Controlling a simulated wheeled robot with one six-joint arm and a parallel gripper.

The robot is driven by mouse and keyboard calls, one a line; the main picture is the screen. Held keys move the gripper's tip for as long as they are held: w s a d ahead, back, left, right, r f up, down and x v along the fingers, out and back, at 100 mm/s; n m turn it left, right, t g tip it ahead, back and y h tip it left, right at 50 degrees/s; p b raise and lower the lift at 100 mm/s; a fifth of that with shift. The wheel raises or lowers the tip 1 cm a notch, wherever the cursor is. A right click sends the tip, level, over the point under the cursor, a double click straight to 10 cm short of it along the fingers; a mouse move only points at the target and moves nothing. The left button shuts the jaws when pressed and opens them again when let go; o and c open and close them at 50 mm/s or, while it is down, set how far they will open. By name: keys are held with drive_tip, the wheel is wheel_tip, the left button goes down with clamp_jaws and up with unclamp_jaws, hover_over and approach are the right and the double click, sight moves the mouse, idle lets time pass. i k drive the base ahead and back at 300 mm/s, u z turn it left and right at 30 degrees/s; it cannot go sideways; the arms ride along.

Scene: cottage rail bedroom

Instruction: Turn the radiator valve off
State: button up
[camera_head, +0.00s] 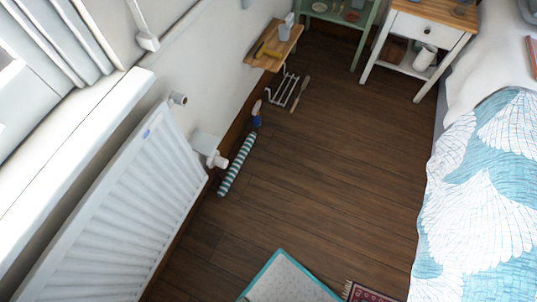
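The white ribbed radiator (125,225) stands along the wall at the left, below the window sill. A white valve with a rounded knob (218,161) sticks out beside the radiator's lower right end, close to the floor. A smaller grey-white round fitting (178,98) sits near the radiator's upper right corner. I cannot tell the valve's setting from here. My gripper is not in view.
A green-and-white striped roll (238,165) lies on the floor beside the valve. A blue bottle (257,119), a white rack (284,88) and a wooden wall shelf (272,48) are farther back. A teal-edged mat (287,278) lies in front. The bed (485,190) is right; mid-floor is clear.

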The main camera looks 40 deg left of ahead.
sight(223, 163)
drive_tip(key=z, duration=0.2)
drive_tip(key=k, duration=0.65)
drive_tip(key=u, duration=0.95)
drive_tip(key=i, duration=0.5)
drive_tip(key=z, duration=0.05)
